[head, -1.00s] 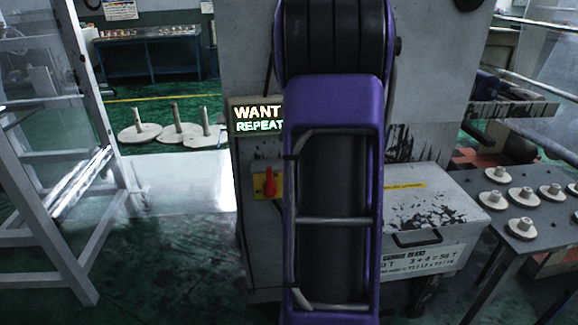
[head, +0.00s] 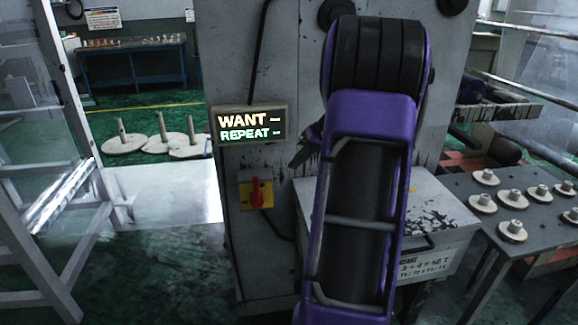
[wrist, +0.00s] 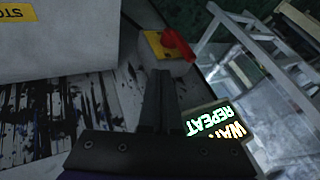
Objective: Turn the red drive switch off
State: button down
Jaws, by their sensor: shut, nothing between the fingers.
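The red drive switch (head: 257,193) is a red handle on a yellow plate, low on the grey machine's front face below the lit sign. In the head view its handle stands about upright. In the wrist view the red handle (wrist: 178,45) is just beyond my fingertips, with its yellow plate beside it. My gripper (wrist: 159,75) is shut and empty, pointing toward the switch; a gap seems to remain, its depth hard to judge. In the head view the dark fingers of my gripper (head: 299,158) show left of my purple arm, above and right of the switch; the arm hides the rest.
A lit sign (head: 250,125) reading WANT and REPEAT juts above the switch. A pale box (head: 440,215) stands right of it, partly behind my arm. A table (head: 465,190) with several pale spools is farther right. A metal frame (head: 45,200) stands left; floor between is open.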

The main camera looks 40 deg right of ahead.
aim_at(256, 191)
jog(key=w+a+f, duration=0.1)
jog(key=w+f, duration=0.1)
jog(key=w+a+f, duration=0.3)
jog(key=w+f, duration=0.1)
jog(key=shift+w+a+f+b, duration=0.1)
jog(key=shift+a+f+b, duration=0.1)
jog(key=shift+b, duration=0.1)
jog(key=shift+w+a, duration=0.25)
jog(key=shift+a, duration=0.1)
jog(key=shift+a, duration=0.1)
jog(key=shift+w+a+r+h+p, duration=0.1)
jog(key=shift+w+a+h+p, duration=0.05)
jog(key=shift+h+p, duration=0.15)
